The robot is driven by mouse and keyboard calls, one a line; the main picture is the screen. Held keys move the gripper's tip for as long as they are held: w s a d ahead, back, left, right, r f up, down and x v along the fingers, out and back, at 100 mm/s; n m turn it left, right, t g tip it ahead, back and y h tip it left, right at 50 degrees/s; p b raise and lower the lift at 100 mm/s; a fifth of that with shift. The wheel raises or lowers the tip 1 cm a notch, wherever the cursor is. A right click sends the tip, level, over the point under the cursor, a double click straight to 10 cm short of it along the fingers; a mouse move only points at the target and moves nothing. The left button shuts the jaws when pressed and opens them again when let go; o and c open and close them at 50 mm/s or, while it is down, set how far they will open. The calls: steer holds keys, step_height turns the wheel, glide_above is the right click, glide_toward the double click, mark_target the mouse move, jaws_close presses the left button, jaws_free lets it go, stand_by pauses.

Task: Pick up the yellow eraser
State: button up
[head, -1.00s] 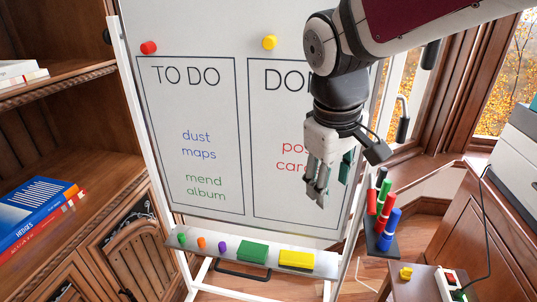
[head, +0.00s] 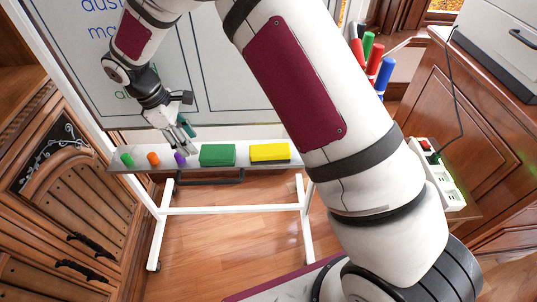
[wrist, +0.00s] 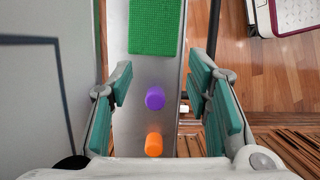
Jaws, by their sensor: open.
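The yellow eraser (head: 269,152) lies on the right part of the whiteboard's tray (head: 210,146). The green eraser (head: 217,155) lies to its left on the same tray. My gripper (head: 183,143) is in front of the board, above the left part of the tray and to the left of both erasers. In the wrist view, my gripper (wrist: 158,107) is open and empty, with a purple peg-like piece (wrist: 155,98) and an orange one (wrist: 154,144) showing between its fingers. The green eraser (wrist: 153,27) shows ahead of the fingers there. The yellow eraser is not in the wrist view.
A small green piece (head: 127,160) lies at the tray's left end. Red, green and blue markers (head: 383,74) stand right of my arm. A white power strip (head: 437,172) is at right. A wooden cabinet (head: 75,195) stands left. The floor under the tray looks clear.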

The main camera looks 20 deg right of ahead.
steer(key=b, duration=0.4)
glide_above(270, 149)
steer(key=a, duration=0.2)
steer(key=shift+w+f, duration=0.1)
steer(key=shift+w, duration=0.25)
steer(key=shift+b+x, duration=0.9)
steer(key=shift+x, duration=1.7)
steer(key=shift+d, duration=0.15)
steer(key=shift+c, duration=0.2)
steer(key=c, duration=0.8)
